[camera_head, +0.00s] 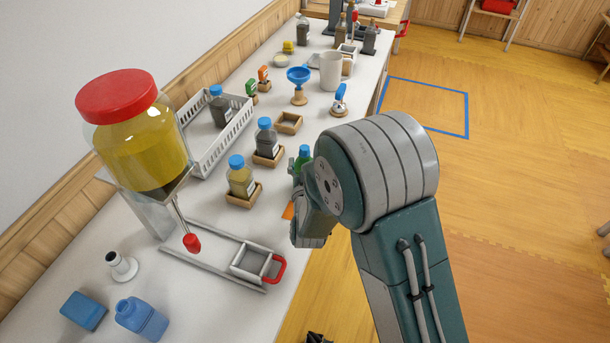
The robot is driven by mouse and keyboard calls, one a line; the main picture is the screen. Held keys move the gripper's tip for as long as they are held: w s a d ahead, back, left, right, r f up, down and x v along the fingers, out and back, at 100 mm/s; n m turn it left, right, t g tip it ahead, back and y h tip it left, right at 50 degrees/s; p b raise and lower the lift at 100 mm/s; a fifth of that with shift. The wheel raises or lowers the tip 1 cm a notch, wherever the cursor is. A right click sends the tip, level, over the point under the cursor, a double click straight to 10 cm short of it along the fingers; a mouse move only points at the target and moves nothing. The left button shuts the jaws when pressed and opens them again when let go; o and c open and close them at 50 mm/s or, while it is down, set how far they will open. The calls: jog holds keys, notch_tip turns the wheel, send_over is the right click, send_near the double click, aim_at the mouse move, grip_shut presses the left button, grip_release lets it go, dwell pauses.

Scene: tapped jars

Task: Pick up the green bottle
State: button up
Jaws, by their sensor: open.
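The green bottle (304,156) has a blue cap and stands on the white table near its right edge. Only its upper part shows, because my arm covers the rest. My gripper (297,207) is just in front of the bottle and points down over the table's edge area. The fingers are partly hidden by my wrist, and I see nothing held between them. I cannot tell whether they touch the bottle.
Two blue-capped bottles, one yellow (240,180) and one dark (266,140), stand in wooden holders left of the gripper. A white basket (235,130) and a large red-lidded jar (130,130) stand further left. A rail with a red-handled frame (255,265) lies in front.

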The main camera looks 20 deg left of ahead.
jog(key=shift+x, duration=1.2)
jog(key=shift+a, duration=0.2)
jog(key=shift+s+d, duration=0.1)
jog(key=shift+d, duration=0.05)
grip_shut()
